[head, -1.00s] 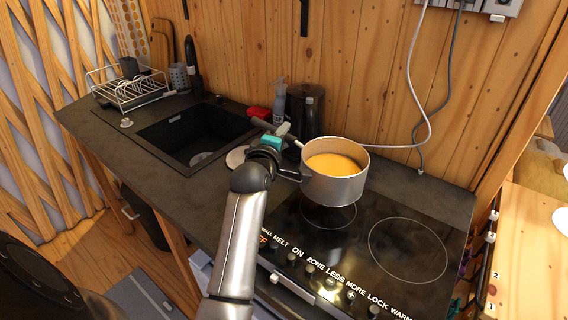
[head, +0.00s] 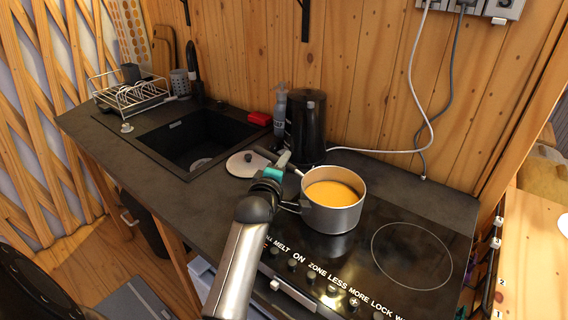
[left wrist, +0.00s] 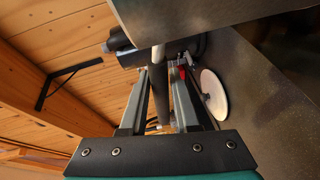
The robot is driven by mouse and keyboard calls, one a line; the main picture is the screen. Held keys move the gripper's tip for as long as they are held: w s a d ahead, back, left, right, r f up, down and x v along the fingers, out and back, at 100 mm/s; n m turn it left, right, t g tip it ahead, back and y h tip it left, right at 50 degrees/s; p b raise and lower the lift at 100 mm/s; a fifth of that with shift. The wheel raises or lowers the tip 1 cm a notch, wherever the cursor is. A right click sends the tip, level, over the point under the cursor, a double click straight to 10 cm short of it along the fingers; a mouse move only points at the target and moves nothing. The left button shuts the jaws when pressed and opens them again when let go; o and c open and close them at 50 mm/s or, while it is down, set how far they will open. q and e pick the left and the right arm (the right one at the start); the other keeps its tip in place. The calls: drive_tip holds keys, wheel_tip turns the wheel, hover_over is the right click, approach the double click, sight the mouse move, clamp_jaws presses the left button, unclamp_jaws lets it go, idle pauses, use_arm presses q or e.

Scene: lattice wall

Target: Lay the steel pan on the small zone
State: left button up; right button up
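The steel pan (head: 333,218), full of orange soup, is upright over the left part of the black hob (head: 355,268). It hides the small zone; I cannot tell whether its base touches the glass. My left gripper (head: 284,160) is shut on the pan's dark handle, left of the pan. In the left wrist view the handle (left wrist: 166,95) lies between the fingers, with the pan's steel side (left wrist: 190,14) at the top. My right gripper is not in view.
A larger ring (head: 412,256) on the hob is empty. A pale lid (head: 246,165) lies on the counter behind the handle. A black kettle (head: 306,125) and a grey bottle (head: 280,112) stand near the wall. The sink (head: 200,138) is at left.

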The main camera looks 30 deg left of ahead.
use_arm(q)
drive_tip(key=o, duration=0.4)
drive_tip(key=shift+r, duration=0.15)
drive_tip(key=p+v, duration=0.1)
drive_tip(key=v, duration=1.1)
drive_tip(key=shift+p, duration=0.3)
